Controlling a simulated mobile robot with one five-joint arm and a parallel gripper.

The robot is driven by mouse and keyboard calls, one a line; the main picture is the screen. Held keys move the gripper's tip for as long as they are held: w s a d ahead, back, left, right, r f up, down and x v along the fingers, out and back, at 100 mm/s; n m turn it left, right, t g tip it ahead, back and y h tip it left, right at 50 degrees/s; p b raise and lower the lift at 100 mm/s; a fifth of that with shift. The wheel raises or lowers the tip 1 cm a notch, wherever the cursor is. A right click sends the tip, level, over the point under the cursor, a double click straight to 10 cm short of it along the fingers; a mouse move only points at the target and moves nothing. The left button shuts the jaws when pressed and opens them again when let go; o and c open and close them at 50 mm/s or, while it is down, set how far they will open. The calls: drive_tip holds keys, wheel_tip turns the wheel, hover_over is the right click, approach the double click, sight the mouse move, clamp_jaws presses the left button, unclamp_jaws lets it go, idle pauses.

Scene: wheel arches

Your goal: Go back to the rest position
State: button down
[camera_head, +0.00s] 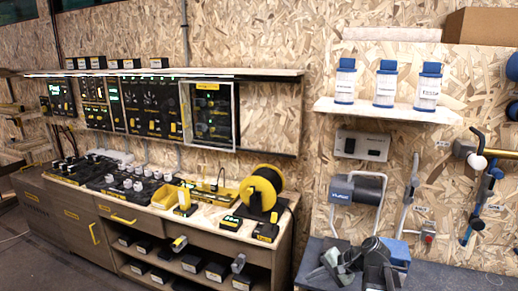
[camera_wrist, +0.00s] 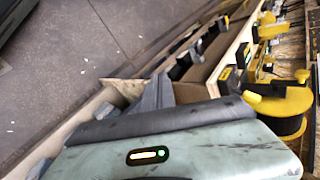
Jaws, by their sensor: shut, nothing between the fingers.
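My arm is folded at the bottom of the head view, with its dark grey links in front of the dark mat on the right. My gripper (camera_head: 338,263) is at the left end of this folded arm. It is shut and holds nothing. In the wrist view a grey finger-like part (camera_wrist: 157,93) stands behind a pale green panel with a lit indicator, which fills the lower part of the picture. The gripper touches no tool or shelf that I can see.
A workbench (camera_head: 118,222) with a yellow cable reel (camera_head: 262,187) and several tools stands at the left. Blue-capped canisters (camera_head: 385,84) stand on a wall shelf (camera_head: 350,109). Several hand tools hang below it. A dark mat (camera_head: 455,275) lies at the lower right. Grey floor (camera_wrist: 60,60) is clear.

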drive_tip(key=s+a+f+n+g+h+b, duration=0.2)
drive_tip(key=s+a+f+n+g+h, duration=0.15)
drive_tip(key=s+a+f+n, duration=0.4)
drive_tip(key=s+d+h+p, duration=0.1)
drive_tip(key=s+d+h, duration=0.1)
drive_tip(key=d+h, duration=0.35)
wheel_tip(320, 180, up, 18)
drive_tip(key=y+p, duration=0.1)
drive_tip(key=p, duration=1.7)
drive_tip(key=shift+w+f+p, duration=0.15)
drive_tip(key=shift+w+p, duration=0.05)
drive_tip(key=shift+p, duration=0.1)
drive_tip(key=shift+g, duration=0.25)
